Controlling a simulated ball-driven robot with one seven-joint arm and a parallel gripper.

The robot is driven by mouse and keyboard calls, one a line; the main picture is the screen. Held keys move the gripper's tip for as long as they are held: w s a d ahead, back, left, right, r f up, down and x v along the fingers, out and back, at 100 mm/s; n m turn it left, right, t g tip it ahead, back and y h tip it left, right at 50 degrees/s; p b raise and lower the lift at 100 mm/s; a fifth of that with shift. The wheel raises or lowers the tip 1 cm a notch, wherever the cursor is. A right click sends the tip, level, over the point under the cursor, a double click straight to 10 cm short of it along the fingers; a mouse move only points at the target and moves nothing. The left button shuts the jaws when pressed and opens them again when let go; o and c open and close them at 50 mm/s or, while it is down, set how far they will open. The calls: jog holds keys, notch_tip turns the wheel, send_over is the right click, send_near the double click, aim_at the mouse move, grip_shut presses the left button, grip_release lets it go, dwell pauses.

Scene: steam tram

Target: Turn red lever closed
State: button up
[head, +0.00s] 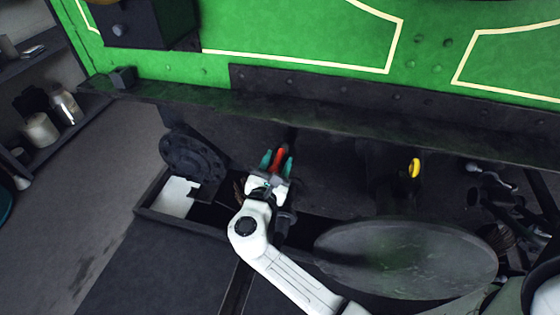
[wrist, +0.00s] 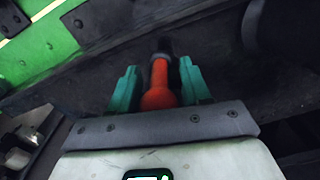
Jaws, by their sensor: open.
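The red lever (head: 279,157) is under the dark beam of the green tram body, near the middle of the head view. In the wrist view the red lever (wrist: 158,90) points towards the camera, with a rounded red end and a grey collar behind it. My gripper (head: 276,160) is open, with its two teal fingers on either side of the lever. In the wrist view my gripper (wrist: 160,88) has a visible gap on the left of the lever and a smaller one on the right. The lever's far mount is in shadow.
A yellow handle (head: 414,168) is to the right under the beam (head: 330,120). A round dark flange (head: 193,162) is to the left. A large grey oval disc (head: 405,255) lies at lower right. A shelf with jars (head: 42,130) stands at far left.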

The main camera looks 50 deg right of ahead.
jog(key=shift+c, duration=0.5)
grip_shut()
jog(key=shift+r, duration=0.1)
